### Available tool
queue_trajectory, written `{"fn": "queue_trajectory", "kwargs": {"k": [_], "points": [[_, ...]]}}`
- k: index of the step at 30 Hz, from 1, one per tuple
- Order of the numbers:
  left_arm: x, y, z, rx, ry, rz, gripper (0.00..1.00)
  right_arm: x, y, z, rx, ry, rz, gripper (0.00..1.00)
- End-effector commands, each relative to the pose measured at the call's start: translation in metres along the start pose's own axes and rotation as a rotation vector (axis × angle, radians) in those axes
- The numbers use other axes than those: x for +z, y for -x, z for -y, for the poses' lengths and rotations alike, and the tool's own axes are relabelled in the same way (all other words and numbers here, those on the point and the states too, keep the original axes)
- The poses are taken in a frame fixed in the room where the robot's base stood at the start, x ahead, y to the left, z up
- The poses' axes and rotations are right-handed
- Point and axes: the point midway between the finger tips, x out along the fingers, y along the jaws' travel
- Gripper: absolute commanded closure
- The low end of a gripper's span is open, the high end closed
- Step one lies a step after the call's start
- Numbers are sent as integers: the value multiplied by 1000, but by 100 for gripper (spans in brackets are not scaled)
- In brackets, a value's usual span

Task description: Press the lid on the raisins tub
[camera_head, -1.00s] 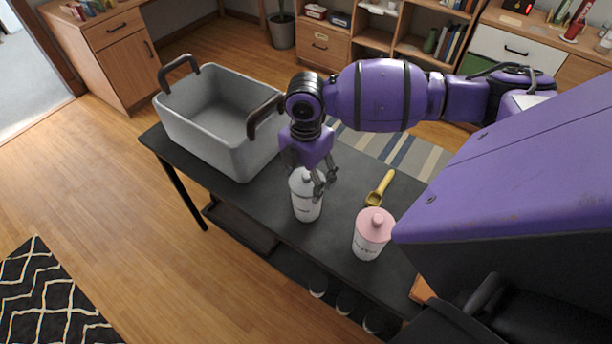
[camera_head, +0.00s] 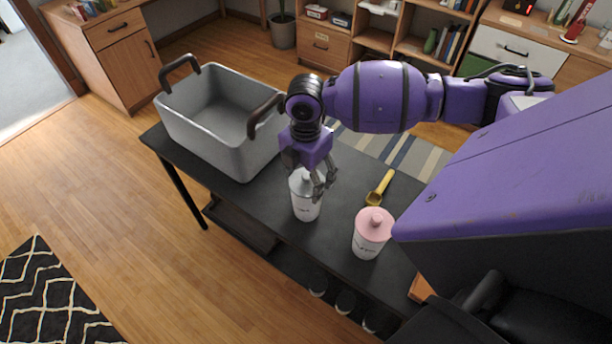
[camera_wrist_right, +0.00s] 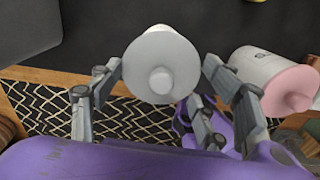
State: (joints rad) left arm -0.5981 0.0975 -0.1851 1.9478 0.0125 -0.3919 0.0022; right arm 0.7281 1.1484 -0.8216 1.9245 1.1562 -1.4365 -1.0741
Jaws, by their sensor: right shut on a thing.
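A white tub (camera_head: 306,210) with a grey knobbed lid (camera_head: 301,184) stands upright on the black table; its label is too small to read. My right gripper (camera_head: 312,184) comes down over it from above and is shut on the grey lid. In the right wrist view the lid (camera_wrist_right: 160,66) is between the two fingers, with the tub's white body (camera_wrist_right: 158,30) partly showing behind it. The lid sits on top of the tub; I cannot tell whether it is fully seated.
A second white tub (camera_head: 368,246) with a pink lid (camera_head: 374,223) stands to the right. A yellow scoop (camera_head: 379,190) lies behind it. A large grey bin (camera_head: 240,157) with dark handles fills the table's left end. The table's front edge is close to both tubs.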

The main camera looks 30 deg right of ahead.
Motion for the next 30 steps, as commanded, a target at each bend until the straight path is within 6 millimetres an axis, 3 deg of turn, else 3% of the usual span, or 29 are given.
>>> {"fn": "queue_trajectory", "kwargs": {"k": [30], "points": [[-2,2,-3,-1,15,-4,100,0,-6,0,0,0,0,49]]}}
